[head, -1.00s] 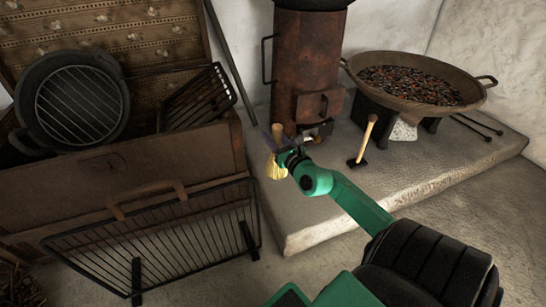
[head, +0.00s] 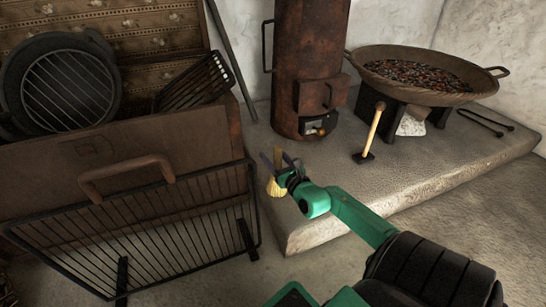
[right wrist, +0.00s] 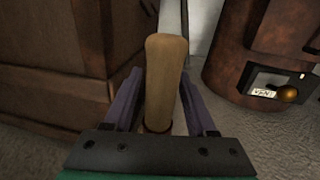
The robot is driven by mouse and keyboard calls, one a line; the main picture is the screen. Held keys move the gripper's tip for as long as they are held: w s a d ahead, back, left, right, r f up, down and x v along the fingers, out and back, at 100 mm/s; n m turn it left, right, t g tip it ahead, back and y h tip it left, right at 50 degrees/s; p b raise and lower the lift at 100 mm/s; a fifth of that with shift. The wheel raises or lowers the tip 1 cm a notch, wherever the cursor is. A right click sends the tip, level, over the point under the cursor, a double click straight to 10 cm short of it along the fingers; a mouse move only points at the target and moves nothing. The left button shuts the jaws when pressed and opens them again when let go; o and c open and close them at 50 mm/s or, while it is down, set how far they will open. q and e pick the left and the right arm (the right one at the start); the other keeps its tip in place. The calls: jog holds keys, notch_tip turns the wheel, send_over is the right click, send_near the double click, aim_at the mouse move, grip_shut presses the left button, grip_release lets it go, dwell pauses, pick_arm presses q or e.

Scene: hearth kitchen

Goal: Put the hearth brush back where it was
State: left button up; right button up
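The hearth brush (head: 283,188) has pale straw bristles and a wooden handle. My right gripper (head: 284,160) holds it, with the bristles hanging below the fingers in the head view. In the right wrist view, the wooden handle (right wrist: 165,75) stands between the two purple fingers of my right gripper (right wrist: 163,110), which close on its sides. The brush is in front of the stone hearth's left corner, near the right end of the black fire screen (head: 140,240). My left gripper is out of view.
A rusty stove (head: 308,70) stands on the stone hearth (head: 420,180). A wooden-handled tool (head: 374,128) stands upright on it, beside a pan of coals (head: 405,90) and tongs (head: 486,122). An open wooden chest (head: 110,150) with grates is left. The hearth's front is clear.

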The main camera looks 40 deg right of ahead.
jog(key=shift+r, duration=0.15)
jog(key=shift+s+r+p, duration=0.1)
jog(key=shift+s+p, duration=0.1)
jog(key=shift+p, duration=0.2)
jog(key=s+a+p, duration=0.2)
jog(key=s+p, duration=0.3)
jog(key=s, duration=0.6)
jog(key=shift+s, duration=0.2)
jog(key=shift+a, duration=0.1)
